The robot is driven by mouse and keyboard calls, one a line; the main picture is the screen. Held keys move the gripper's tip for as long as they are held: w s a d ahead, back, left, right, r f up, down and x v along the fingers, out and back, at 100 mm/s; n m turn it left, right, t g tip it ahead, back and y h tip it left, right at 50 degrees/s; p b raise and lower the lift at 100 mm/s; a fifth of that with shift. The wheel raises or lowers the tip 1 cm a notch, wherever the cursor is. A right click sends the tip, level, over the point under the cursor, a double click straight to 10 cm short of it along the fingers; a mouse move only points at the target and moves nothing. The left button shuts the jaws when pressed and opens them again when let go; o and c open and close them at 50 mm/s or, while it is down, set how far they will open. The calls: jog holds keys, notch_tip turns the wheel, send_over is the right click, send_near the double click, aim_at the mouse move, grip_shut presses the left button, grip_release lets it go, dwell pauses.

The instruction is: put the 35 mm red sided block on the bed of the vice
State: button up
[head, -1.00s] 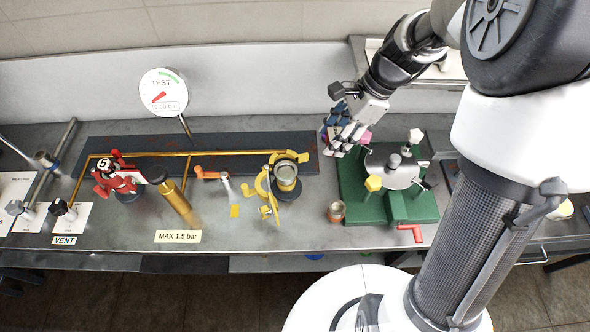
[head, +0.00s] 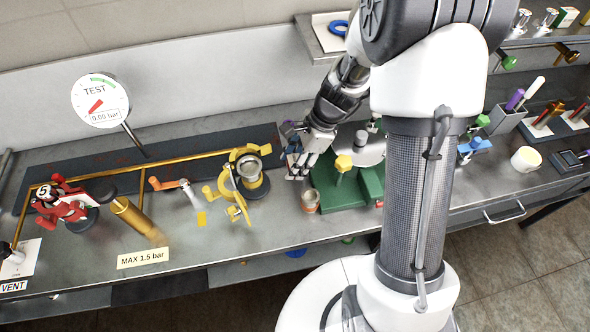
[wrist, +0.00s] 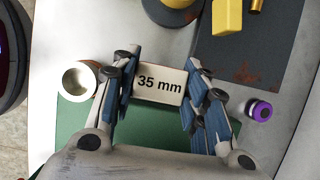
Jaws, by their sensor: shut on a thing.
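My gripper (head: 298,162) is over the left back edge of the green fixture. In the wrist view my gripper (wrist: 160,88) is shut on a pale block (wrist: 160,82) marked "35 mm", with blue-padded fingers on its left and right sides. The block is hidden among the fingers in the head view. A small blue device (head: 475,148) stands on the bench to the right of my column; I cannot tell whether it is the vice.
The green fixture (head: 340,192) has a yellow knob (head: 344,163). A copper-coloured cup (head: 310,202) stands at its left. Brass pipework and a yellow clamp (head: 235,212) lie further left. A cream mug (head: 525,160) and tool holders stand at the right. My column hides part of the bench.

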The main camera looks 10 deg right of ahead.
jog(key=shift+f+b, duration=0.5)
jog(key=shift+f, duration=1.1)
jog(key=shift+f, duration=0.1)
jog(key=shift+f, duration=0.15)
jog(key=o, duration=1.1)
jog(key=shift+o, duration=0.2)
